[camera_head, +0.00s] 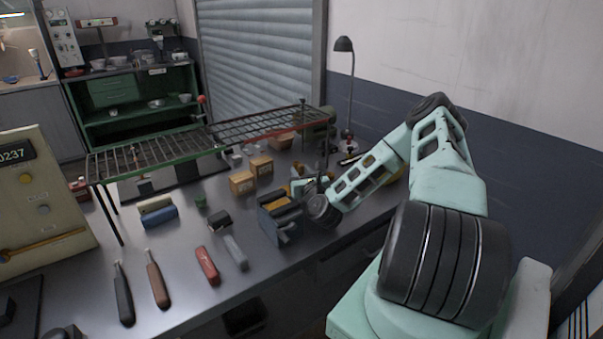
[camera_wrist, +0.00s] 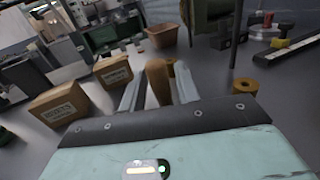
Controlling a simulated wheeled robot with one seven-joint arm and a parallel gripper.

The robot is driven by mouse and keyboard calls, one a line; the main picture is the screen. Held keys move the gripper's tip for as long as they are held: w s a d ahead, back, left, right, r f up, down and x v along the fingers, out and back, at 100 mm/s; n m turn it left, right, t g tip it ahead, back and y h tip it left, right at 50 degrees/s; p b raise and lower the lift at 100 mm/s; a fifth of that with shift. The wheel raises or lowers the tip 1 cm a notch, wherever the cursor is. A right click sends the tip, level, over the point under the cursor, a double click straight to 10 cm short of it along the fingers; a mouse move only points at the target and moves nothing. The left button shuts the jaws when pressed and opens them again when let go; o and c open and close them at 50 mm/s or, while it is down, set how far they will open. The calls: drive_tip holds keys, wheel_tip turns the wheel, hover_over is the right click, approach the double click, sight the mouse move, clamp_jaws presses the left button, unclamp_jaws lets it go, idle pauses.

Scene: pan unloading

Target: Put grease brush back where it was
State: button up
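I take this piece for the grease brush. Only its rounded top part shows; bristles are hidden. In the head view a small orange-brown patch (camera_head: 276,203) shows between the fingers. Whether the brush touches the bench cannot be told.
Two cardboard boxes (camera_head: 242,184) stand behind my gripper. A wire rack (camera_head: 160,154) on legs spans the back. Several handled tools (camera_head: 157,280) lie in front left. A brown ring (camera_wrist: 243,87) and a thin post (camera_wrist: 236,40) are right of my fingers.

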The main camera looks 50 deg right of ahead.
drive_tip(key=shift+o, duration=0.2)
drive_tip(key=shift+s+r, duration=0.1)
drive_tip(key=shift+r, duration=0.1)
drive_tip(key=b+v, duration=0.2)
drive_tip(key=v, duration=0.8)
drive_tip(key=shift+s+a+f+b, duration=0.1)
drive_tip(key=shift+s+a+b, duration=0.1)
drive_tip(key=shift+s+b, duration=0.15)
drive_tip(key=shift+s+a, duration=0.3)
drive_tip(key=shift+s, duration=0.15)
